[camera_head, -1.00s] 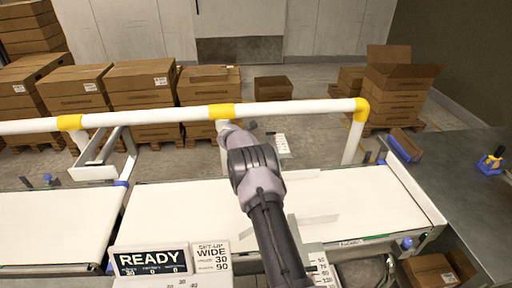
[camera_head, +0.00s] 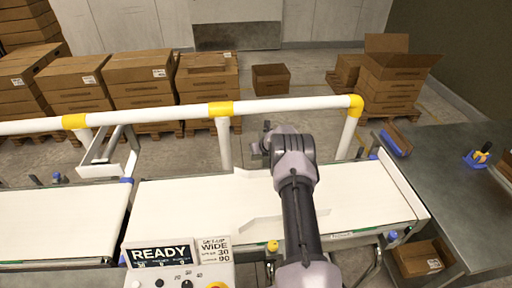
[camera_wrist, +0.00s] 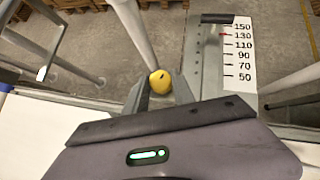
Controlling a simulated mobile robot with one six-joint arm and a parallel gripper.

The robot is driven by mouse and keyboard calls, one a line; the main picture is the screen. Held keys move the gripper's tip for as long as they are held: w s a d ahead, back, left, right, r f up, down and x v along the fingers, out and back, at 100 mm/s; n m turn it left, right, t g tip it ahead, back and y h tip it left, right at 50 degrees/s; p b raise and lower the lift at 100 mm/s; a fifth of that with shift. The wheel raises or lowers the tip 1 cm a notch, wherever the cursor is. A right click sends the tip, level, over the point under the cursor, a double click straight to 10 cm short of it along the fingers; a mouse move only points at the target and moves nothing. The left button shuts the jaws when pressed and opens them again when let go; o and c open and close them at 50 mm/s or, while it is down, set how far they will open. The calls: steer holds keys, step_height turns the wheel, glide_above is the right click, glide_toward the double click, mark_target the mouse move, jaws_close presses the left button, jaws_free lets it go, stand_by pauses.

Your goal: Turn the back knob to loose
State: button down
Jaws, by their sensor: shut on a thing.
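The back knob (camera_wrist: 160,82) is yellow and round with a small dark mark; it sits between my gripper's two grey fingers in the wrist view. My gripper (camera_wrist: 161,92) is shut on it. In the head view my gripper (camera_head: 262,142) reaches over the far side of the belt, and the back knob is hidden there by my arm. A white scale plate (camera_wrist: 242,50) marked 150 down to 50 stands right of the knob, with a red pointer near 130. A front yellow knob (camera_head: 272,246) shows at the belt's near side.
The white belt (camera_head: 355,190) runs below my arm. A white rail (camera_head: 170,112) with yellow joints runs behind it. The display (camera_head: 160,255) reads READY, beside a set-up card (camera_head: 214,250) reading WIDE, 30 and 90. Cartons (camera_head: 205,80) stand behind; a grey table (camera_head: 450,180) is at right.

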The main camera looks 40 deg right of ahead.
steer(key=n+b, duration=0.1)
steer(key=f+y+b, duration=0.1)
steer(key=b, duration=0.1)
steer(key=shift+d+n+b, duration=0.2)
steer(key=shift+n+b, duration=0.1)
steer(key=shift+n, duration=0.1)
steer(key=n+y+b, duration=0.1)
steer(key=b, duration=0.3)
steer(key=shift+n, duration=0.3)
steer(key=y+b, duration=0.1)
steer(key=b, duration=0.1)
steer(key=n+b, duration=0.1)
steer(key=b, duration=0.1)
steer(key=shift+d+r+y, duration=0.1)
steer(key=shift+r+y, duration=0.2)
steer(key=shift+y, duration=0.1)
steer(key=shift+r+n+b, duration=0.4)
steer(key=shift+n+b, duration=0.1)
steer(key=shift+b, duration=0.3)
steer(key=c, duration=1.1)
jaws_free()
steer(key=shift+w+f, duration=0.1)
steer(key=shift+w, duration=0.05)
steer(key=shift+o, duration=0.2)
steer(key=p+v, duration=0.4)
steer(key=v, duration=1.3)
steer(key=shift+d, duration=0.3)
